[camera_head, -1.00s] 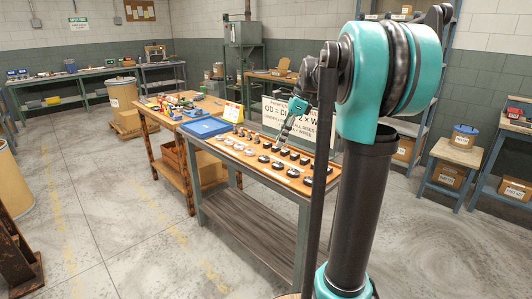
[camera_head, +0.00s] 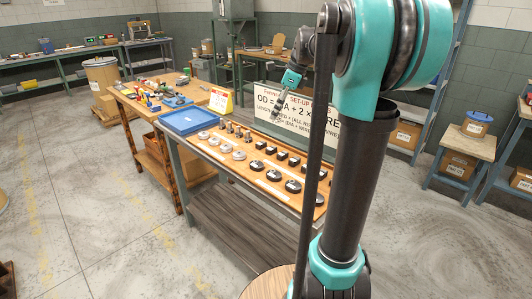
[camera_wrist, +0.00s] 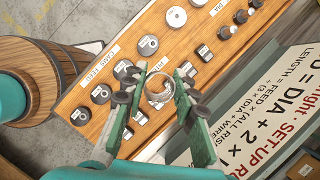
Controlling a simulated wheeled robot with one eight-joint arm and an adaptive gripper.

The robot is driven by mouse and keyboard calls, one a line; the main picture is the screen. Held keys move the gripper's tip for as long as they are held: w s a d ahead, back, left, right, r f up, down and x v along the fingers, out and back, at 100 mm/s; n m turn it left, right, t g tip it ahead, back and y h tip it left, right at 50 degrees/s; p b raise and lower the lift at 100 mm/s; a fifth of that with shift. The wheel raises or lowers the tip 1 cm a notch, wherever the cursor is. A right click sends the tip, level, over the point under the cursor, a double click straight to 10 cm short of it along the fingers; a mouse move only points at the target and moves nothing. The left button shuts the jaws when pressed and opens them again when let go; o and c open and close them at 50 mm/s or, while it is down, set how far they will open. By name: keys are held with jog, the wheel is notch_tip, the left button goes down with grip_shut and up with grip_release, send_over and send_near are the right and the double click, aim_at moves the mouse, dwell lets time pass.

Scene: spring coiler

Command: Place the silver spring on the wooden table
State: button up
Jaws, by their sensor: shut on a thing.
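My gripper (camera_head: 277,112) hangs over the far edge of the parts bench, in front of the sign. In the wrist view its green fingers with dark pads (camera_wrist: 156,92) are closed on the silver spring (camera_wrist: 158,97), a small shiny coil. The spring is too small to make out in the head view. A wooden table (camera_head: 128,100) with wooden legs and tools on top stands beyond the bench's left end, apart from my gripper. A round wooden top (camera_head: 265,287) also shows at the bottom of the head view.
The parts bench holds a wooden board (camera_head: 222,164) with several dark and silver parts, and a blue tray (camera_head: 187,120). A lettered sign (camera_head: 345,120) stands behind it. A yellow-and-white card (camera_head: 221,101) stands near the tray. The floor (camera_head: 100,220) at left is open.

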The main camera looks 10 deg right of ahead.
notch_tip(320, 180, down, 19)
jog(key=shift+r, duration=0.15)
dwell(0.5)
jog(key=o, duration=0.8)
